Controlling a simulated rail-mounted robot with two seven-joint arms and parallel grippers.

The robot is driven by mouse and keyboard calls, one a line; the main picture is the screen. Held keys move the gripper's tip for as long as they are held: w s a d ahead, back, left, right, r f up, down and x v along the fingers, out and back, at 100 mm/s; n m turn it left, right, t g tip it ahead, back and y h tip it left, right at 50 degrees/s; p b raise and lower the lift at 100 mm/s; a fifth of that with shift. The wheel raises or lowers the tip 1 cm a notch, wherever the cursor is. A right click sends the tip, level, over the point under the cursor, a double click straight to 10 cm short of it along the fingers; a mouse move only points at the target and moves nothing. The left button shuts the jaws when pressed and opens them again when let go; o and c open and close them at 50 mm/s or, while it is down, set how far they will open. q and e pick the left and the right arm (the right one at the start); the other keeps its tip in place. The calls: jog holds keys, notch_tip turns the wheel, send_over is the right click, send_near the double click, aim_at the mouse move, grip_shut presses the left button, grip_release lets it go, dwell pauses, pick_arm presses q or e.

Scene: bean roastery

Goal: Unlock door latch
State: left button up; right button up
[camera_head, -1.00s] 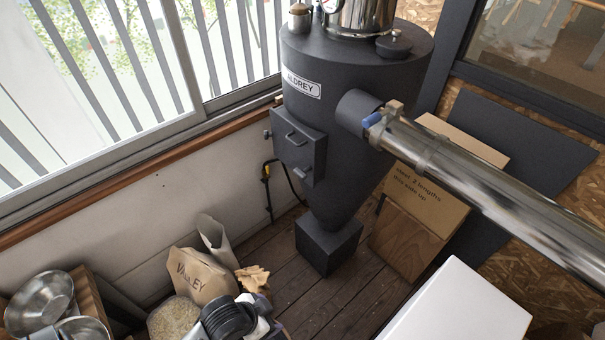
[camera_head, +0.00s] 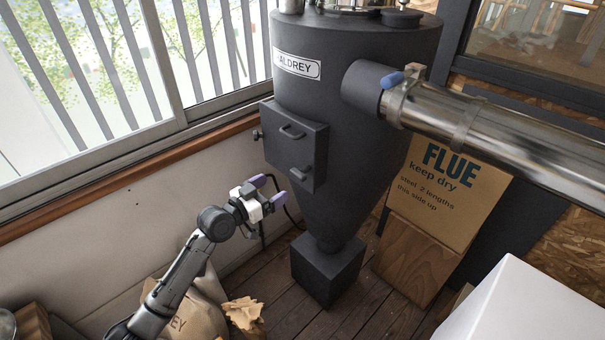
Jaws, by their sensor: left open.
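A dark grey cone-bottomed machine (camera_head: 340,215) labelled ALDREY stands in the corner. On its front left is a small square door (camera_head: 290,155) with a pull handle (camera_head: 292,131) near the top and a latch lever (camera_head: 301,173) near the lower edge. A small knob (camera_head: 257,134) sticks out at the door's left side. The door looks closed. My left gripper (camera_head: 272,190) is just below and left of the door, apart from it. Its two purple-tipped fingers are open with nothing between them. My right gripper is out of view.
A FLUE cardboard box (camera_head: 445,185) and a white box (camera_head: 520,305) stand at right. Paper bags (camera_head: 195,310) lie under my left arm. The window sill (camera_head: 120,180) borders the left.

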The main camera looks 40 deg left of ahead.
aim_at(295, 174)
pick_arm(q)
jog(key=w, duration=0.3)
jog(key=w+d, duration=0.1)
jog(key=w, duration=0.6)
jog(key=shift+d, duration=0.25)
jog(key=shift+w+d, duration=0.15)
jog(key=shift+w, duration=0.8)
jog(key=shift+c, duration=0.5)
jog(key=c, duration=0.8)
